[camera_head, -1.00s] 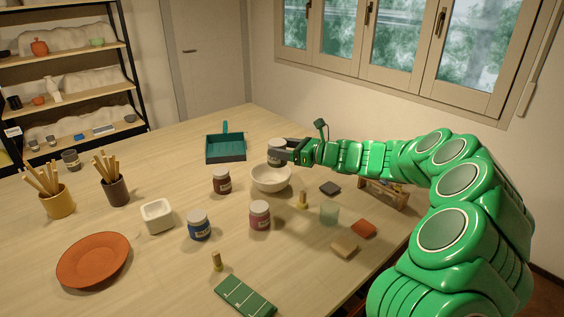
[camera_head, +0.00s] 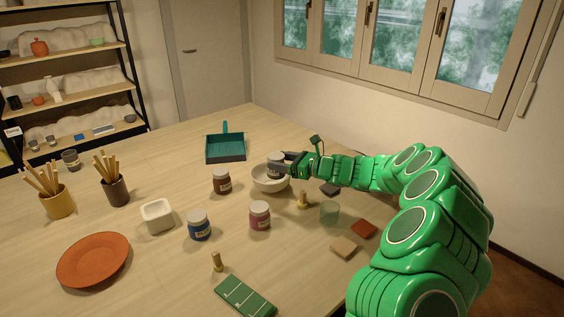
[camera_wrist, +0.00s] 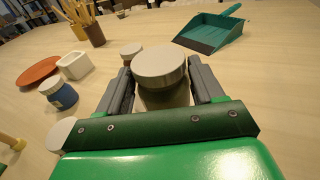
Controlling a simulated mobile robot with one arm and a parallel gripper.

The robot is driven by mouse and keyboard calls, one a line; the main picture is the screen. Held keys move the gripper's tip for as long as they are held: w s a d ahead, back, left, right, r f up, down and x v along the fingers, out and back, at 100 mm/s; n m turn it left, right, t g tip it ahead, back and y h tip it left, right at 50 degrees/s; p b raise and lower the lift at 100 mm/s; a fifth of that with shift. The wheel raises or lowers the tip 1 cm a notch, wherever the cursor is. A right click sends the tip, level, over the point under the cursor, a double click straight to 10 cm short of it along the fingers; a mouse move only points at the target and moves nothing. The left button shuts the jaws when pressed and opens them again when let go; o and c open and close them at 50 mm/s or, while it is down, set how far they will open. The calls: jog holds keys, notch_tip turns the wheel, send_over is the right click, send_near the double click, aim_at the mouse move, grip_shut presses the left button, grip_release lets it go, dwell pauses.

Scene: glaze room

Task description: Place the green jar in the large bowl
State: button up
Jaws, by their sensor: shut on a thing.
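My gripper (camera_head: 284,165) is shut on a jar (camera_head: 276,158) with a pale grey lid. The held jar also shows between the fingers in the wrist view (camera_wrist: 161,70), upright. Its body colour is hard to tell. The large white bowl (camera_head: 268,187) stands on the table, and the jar's lower part is at or just over its opening. I cannot tell whether the jar touches the bowl's floor. The bowl is not clearly visible in the wrist view, where my gripper and the jar block the area below.
A dark red jar (camera_head: 222,182), a pink jar (camera_head: 260,216) and a blue jar (camera_head: 199,226) stand near the bowl. A teal dustpan (camera_head: 226,149) lies behind.

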jog(key=shift+f, duration=0.55)
jog(key=o, duration=1.3)
jog(key=shift+o, duration=0.2)
jog(key=shift+r, duration=0.1)
